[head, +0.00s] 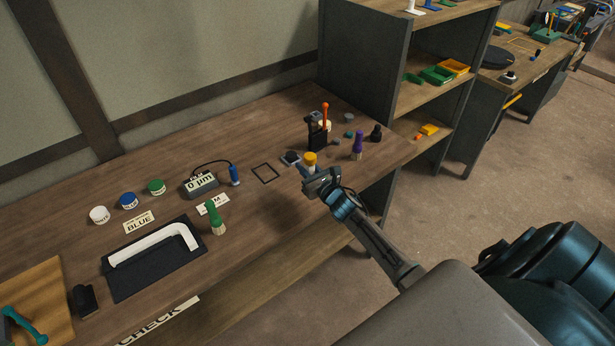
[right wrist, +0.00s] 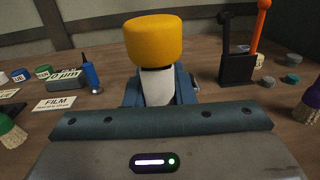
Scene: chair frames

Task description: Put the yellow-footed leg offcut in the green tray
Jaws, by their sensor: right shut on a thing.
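The yellow-footed leg offcut (head: 310,158) is a short white piece with a dark band and a thick yellow cap. It stands upright, yellow end up, in my right gripper (head: 318,178), above the right part of the bench. In the right wrist view the offcut (right wrist: 155,45) rises between the blue-grey fingers (right wrist: 160,92), which are shut on its white part. Its lower end is hidden. My left gripper is not in view.
A black holder (head: 316,135) with an orange-handled tool stands behind the gripper, with a purple-handled brush (head: 357,146) to its right. The rack's grey side panel (head: 357,75) rises between bench and shelves. A gauge (head: 200,184) and paint pots stand left.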

